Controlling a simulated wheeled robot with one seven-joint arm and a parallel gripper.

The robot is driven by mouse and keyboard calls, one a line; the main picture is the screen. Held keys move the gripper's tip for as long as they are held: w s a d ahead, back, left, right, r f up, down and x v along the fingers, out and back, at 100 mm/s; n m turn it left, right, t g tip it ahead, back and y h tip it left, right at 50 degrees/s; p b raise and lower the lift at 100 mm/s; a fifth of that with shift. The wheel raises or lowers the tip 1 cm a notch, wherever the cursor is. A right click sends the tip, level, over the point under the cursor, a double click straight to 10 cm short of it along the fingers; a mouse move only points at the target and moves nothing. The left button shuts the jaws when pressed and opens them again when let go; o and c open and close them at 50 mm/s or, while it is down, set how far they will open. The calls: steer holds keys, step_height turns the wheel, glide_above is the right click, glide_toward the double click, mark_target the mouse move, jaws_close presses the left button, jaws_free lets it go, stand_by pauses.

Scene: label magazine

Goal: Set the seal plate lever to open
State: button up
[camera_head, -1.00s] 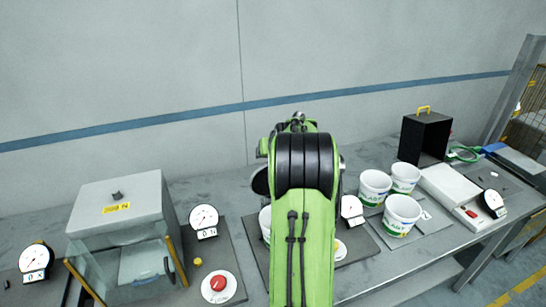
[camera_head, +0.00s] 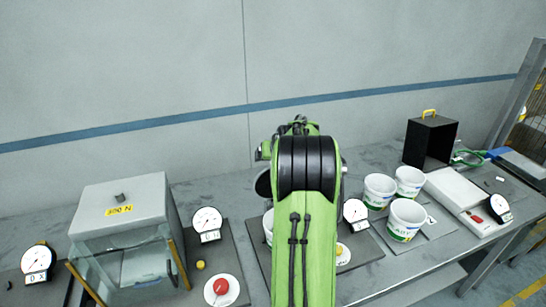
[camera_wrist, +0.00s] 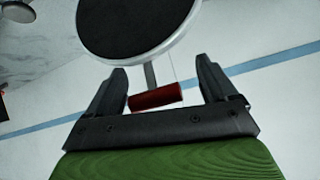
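In the wrist view a red handle (camera_wrist: 155,97) on a thin grey stem hangs below a dark round plate (camera_wrist: 135,22) with a pale rim. I take this to be the seal plate lever. My gripper (camera_wrist: 163,70) is open, with one black finger on each side of the red handle. A gap shows on the left and on the right of the handle, so neither finger visibly grips it. In the head view my green arm hides the gripper and the lever; only part of a dark disc (camera_head: 263,184) shows left of the arm.
A grey box (camera_head: 118,203) with a clear front and a red button (camera_head: 221,290) stand left of my arm. White tubs (camera_head: 405,219), dial gauges (camera_head: 355,211) and a black box (camera_head: 430,139) stand to the right. A wall rises behind the bench.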

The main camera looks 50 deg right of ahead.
steer(key=b+v, duration=0.1)
steer(key=v, duration=1.5)
steer(key=shift+b, duration=0.3)
steer(key=shift+f, duration=0.1)
